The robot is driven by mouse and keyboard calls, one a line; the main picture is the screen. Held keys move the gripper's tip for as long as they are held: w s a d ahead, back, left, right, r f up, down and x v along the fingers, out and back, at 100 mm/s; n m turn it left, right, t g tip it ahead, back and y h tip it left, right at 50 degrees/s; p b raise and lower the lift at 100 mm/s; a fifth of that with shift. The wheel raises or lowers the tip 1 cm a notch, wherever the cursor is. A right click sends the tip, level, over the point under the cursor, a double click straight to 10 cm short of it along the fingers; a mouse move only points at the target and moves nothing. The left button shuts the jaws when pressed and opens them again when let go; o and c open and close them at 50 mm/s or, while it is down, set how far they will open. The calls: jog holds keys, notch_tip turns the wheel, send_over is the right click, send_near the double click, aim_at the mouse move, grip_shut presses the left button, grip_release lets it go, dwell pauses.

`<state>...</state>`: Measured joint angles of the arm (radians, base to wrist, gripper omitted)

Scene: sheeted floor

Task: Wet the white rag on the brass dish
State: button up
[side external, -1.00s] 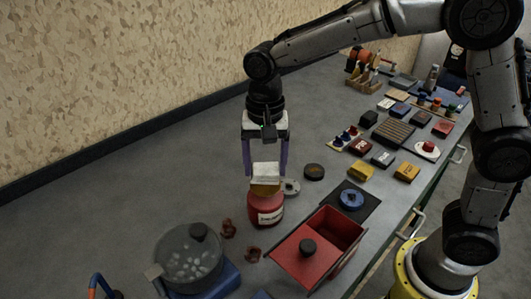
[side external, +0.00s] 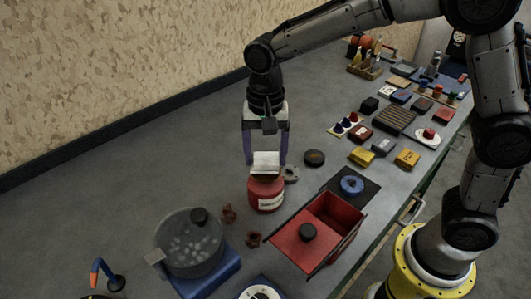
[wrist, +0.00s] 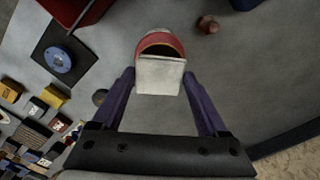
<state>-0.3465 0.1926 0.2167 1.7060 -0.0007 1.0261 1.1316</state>
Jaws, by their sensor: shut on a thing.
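The white rag (side external: 265,162) is a folded pad between the fingertips of my gripper (side external: 265,158), which is shut on it. It rests on or just over the brass dish (side external: 266,177), a brownish band at the top of the red can (side external: 266,196) with a white label. In the wrist view, the rag (wrist: 160,75) lies between both purple fingers and covers the near part of the dish (wrist: 158,50). The red can (wrist: 160,38) shows around the dish's far side. Whether the rag's underside touches the dish is hidden.
A pot with a glass lid (side external: 190,243) stands on a blue base at front left. An open red box (side external: 318,236) stands to the right, near a blue disc (side external: 352,185) on a dark mat. Two small reddish pieces lie beside the can. Bare floor sheet lies left.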

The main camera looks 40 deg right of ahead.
aim_at(266, 158)
jog(key=shift+f, duration=1.25)
dwell(2.0)
jog(key=shift+r, duration=3.6)
jog(key=w+d+f+n, duration=0.1)
jog(key=d+f+n, duration=0.1)
jog(key=d+f, duration=0.1)
jog(key=w+d+f+n, duration=0.1)
jog(key=d+f+n, duration=0.1)
jog(key=d, duration=0.4)
jog(key=w+d+f+n, duration=0.1)
jog(key=d+f+n, duration=0.1)
jog(key=d+f, duration=0.2)
jog(key=shift+w+d+f+n, duration=0.1)
jog(key=shift+d+f+n, duration=0.25)
jog(key=shift+f, duration=0.25)
jog(key=shift+w+a+n, duration=0.1)
jog(key=shift+w+n, duration=0.2)
jog(key=shift+n, duration=0.85)
